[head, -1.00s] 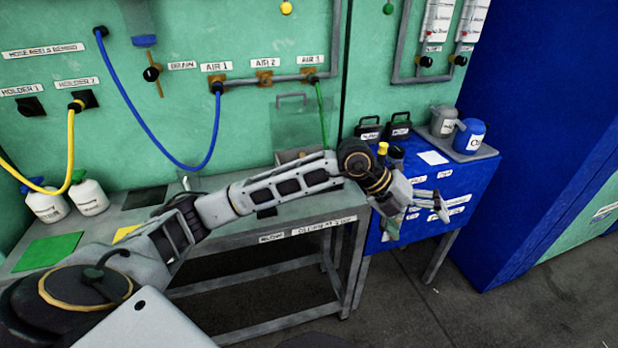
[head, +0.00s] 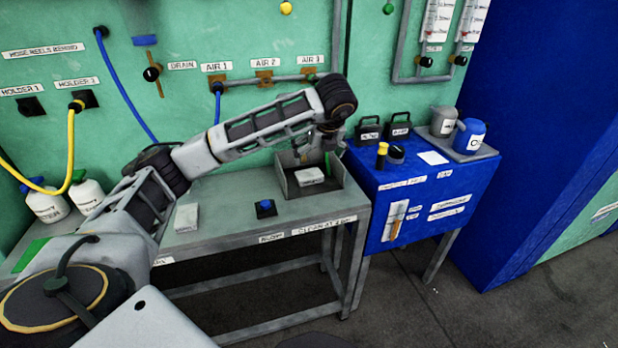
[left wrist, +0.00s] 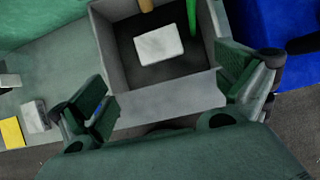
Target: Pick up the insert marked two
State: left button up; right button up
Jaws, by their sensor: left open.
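A pale grey block (head: 310,176) lies in an open-topped grey tray (head: 288,190) at the right end of the bench. In the left wrist view it is a pale rectangular block (left wrist: 158,45) on the tray's dark floor. A second pale block (head: 187,217) sits on the bench to the left. I cannot read a number on either, so I cannot tell which is marked two. My left gripper (head: 318,152) is over the tray, pointing down. Its fingers (left wrist: 166,95) are wide apart and empty, with the tray's front wall between them. My right gripper is not in view.
A small dark block with a blue top (head: 265,208) stands on the bench. The blue cabinet (head: 385,185) to the right bears two black handled boxes and containers. A yellow patch (left wrist: 12,132) lies at left.

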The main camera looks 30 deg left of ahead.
pick_arm(q)
jog(key=shift+a, duration=0.15)
send_near(309, 174)
jog(key=x, duration=0.2)
jog(key=shift+w+a+f+b, duration=0.2)
jog(key=shift+w+f+b, duration=0.1)
jog(key=shift+b, duration=0.05)
jog(key=shift+w+a+f, duration=0.2)
jog(key=shift+f, duration=0.3)
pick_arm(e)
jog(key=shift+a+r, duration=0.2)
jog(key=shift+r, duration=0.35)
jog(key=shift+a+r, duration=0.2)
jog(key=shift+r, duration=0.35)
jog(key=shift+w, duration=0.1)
pick_arm(q)
jog(key=shift+w+a+f, duration=0.15)
jog(key=shift+a+f, duration=0.1)
jog(key=shift+f, duration=0.3)
jog(key=x, duration=0.2)
jog(key=shift+w+a+f+b, duration=0.1)
jog(key=shift+a+f+b, duration=0.05)
jog(key=shift+f+b, duration=0.2)
jog(key=shift+w+a+f, duration=0.2)
jog(key=shift+f, duration=0.3)
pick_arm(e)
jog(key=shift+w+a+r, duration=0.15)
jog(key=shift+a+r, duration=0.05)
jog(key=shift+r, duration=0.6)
